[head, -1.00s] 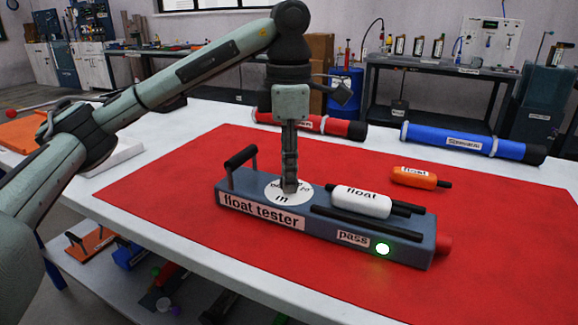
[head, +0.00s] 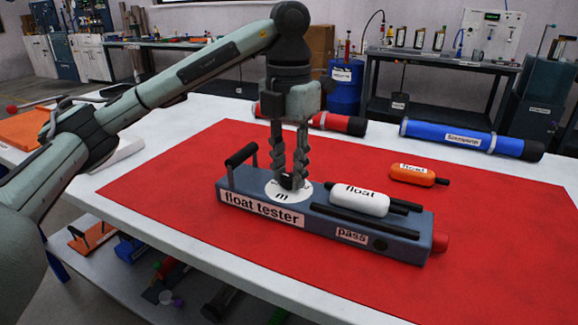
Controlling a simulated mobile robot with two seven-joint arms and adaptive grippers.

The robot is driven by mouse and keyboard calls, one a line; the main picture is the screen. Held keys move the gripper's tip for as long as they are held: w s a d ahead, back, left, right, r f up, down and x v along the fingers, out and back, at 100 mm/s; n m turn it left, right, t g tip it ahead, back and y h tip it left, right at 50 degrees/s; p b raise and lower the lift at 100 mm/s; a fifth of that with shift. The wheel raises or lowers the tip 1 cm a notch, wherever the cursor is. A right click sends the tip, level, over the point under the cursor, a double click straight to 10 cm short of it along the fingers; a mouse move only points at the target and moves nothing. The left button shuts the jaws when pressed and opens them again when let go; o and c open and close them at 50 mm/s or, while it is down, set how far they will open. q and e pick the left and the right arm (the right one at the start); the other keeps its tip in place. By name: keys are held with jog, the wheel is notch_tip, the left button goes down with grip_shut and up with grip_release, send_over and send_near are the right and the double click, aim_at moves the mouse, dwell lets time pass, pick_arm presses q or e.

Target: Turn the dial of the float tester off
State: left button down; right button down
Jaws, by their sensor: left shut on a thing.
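The float tester (head: 318,227) is a long blue-grey box on the red mat, with a "float tester" label and a "pass" label. Its round white dial plate (head: 282,197) is on top, left of the middle. My left gripper (head: 288,181) points straight down over it, shut on the small dark dial knob, which its fingers partly hide. The lamp (head: 380,243) beside "pass" is dark. A white float (head: 358,201) lies on top of the tester, to the right of the dial. My right gripper is not in view.
A black handle (head: 241,155) stands at the tester's left end, and a red knob (head: 440,242) at its right end. An orange float (head: 413,174) lies behind. Red and blue tubes (head: 465,138) lie along the table's back. The red mat (head: 160,188) is clear at the left.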

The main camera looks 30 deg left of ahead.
aim_at(289, 177)
pick_arm(q)
jog(key=shift+n, duration=0.4)
jog(key=c, duration=1.2)
grip_release()
notch_tip(289, 177, up, 12)
jog(key=shift+s+f, duration=0.1)
